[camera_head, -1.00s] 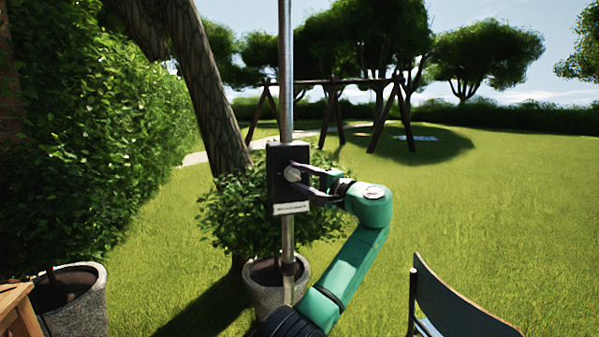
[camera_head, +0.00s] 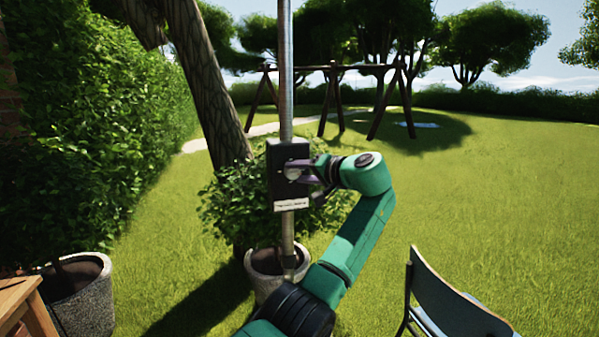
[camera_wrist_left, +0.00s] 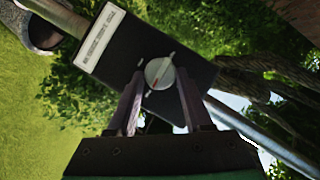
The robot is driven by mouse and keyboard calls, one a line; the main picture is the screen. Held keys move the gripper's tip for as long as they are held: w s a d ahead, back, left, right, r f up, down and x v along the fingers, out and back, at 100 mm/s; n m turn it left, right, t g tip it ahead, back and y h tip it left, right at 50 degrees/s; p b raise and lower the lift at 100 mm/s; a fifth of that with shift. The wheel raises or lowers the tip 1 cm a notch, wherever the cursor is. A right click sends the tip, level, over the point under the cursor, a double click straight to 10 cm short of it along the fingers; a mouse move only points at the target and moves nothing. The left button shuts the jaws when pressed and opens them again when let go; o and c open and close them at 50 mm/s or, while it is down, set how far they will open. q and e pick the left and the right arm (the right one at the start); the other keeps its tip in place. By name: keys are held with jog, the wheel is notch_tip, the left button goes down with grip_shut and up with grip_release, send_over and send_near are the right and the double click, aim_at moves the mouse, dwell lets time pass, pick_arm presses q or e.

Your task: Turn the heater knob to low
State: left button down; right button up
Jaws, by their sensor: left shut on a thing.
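The heater's black control box (camera_head: 279,190) is fixed to an upright metal pole (camera_head: 286,75). It carries a round silver-grey knob (camera_head: 291,173) and a white label strip (camera_head: 291,205) near its bottom edge. In the left wrist view the knob (camera_wrist_left: 159,73) shows a pale line and a small red mark across its face. My left gripper (camera_head: 299,173) comes to the box from the right, and its two fingers are shut on the knob, one at each side. The label's print is too small to read. My right gripper is out of view.
A potted bush (camera_head: 235,215) stands behind the pole, with a tree trunk beside it. A stone planter (camera_head: 85,300) and a wooden table corner (camera_head: 15,300) are at lower left. A chair (camera_head: 450,300) is at lower right. Open lawn lies to the right.

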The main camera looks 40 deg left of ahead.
pick_arm(q)
jog(key=shift+r, duration=0.15)
jog(key=shift+c, duration=1.6)
grip_release()
jog(key=b+v, duration=0.1)
jog(key=v, duration=1.3)
jog(key=shift+d+b, duration=0.2)
jog(key=shift+b, duration=0.1)
